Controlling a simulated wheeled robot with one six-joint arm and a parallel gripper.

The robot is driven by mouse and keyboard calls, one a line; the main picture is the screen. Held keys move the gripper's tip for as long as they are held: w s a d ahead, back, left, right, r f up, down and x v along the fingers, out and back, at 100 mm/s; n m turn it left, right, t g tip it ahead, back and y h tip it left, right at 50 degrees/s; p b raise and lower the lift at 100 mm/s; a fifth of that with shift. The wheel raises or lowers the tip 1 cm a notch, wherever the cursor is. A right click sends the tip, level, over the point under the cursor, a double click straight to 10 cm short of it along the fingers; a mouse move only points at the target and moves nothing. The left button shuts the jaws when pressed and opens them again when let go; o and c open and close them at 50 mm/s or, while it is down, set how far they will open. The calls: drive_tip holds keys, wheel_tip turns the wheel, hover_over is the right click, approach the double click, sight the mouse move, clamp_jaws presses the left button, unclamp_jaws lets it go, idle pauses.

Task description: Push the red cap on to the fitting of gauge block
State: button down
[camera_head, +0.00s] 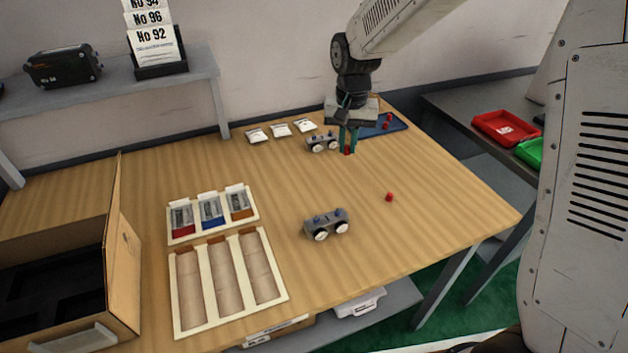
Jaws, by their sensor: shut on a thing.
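My gripper (348,142) points down at the back of the table, its teal fingers shut on a red cap (348,151) that shows at their tips. A grey gauge block (318,139) with two white-faced dials stands just left of the fingers. From here I cannot tell whether the held cap touches the table or the block. Another red cap (389,197) lies loose on the table, right of the nearer block.
A blue tray (397,127) with red caps lies behind my gripper. White packets (280,129) lie at the back. Cream trays (176,300) and an open cardboard box (122,270) are at left. Red (500,122) and green bins stand on the right bench. The table's right side is mostly clear.

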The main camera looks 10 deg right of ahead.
drive_tip(key=n, duration=0.1)
approach(316, 219)
drive_tip(key=shift+f, duration=2.55)
drive_tip(key=shift+f, duration=0.8)
drive_tip(key=c, duration=1.4)
unclamp_jaws()
drive_tip(key=shift+o, duration=0.2)
